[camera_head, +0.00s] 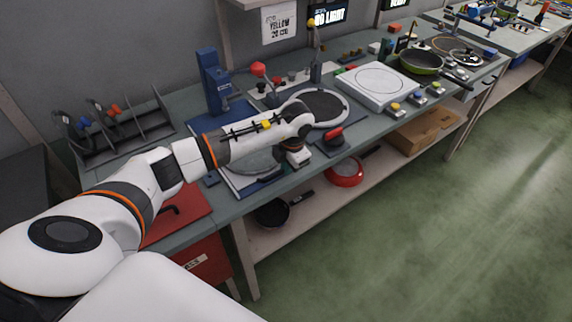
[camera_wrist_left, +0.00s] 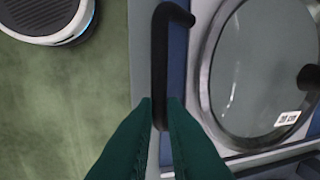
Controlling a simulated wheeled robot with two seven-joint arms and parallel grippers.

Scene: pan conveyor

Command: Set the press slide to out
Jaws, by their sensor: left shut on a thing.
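The press (camera_head: 213,82) is a blue upright with a red-knobbed lever (camera_head: 258,69), at the back of the bench. In front of it lies the slide, a blue plate (camera_wrist_left: 178,62) carrying a round grey glass disc (camera_wrist_left: 262,65) with a "20 cm" label. A black bar handle (camera_wrist_left: 160,55) runs along the slide's front edge. My left gripper (camera_wrist_left: 160,106) has its green fingers shut on the near end of this handle. In the head view my left arm hides much of the slide. My right gripper is not in view.
A divided rack (camera_head: 125,135) stands left. Pans (camera_head: 344,172) lie on the lower shelf. The floor (camera_head: 420,230) in front is clear.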

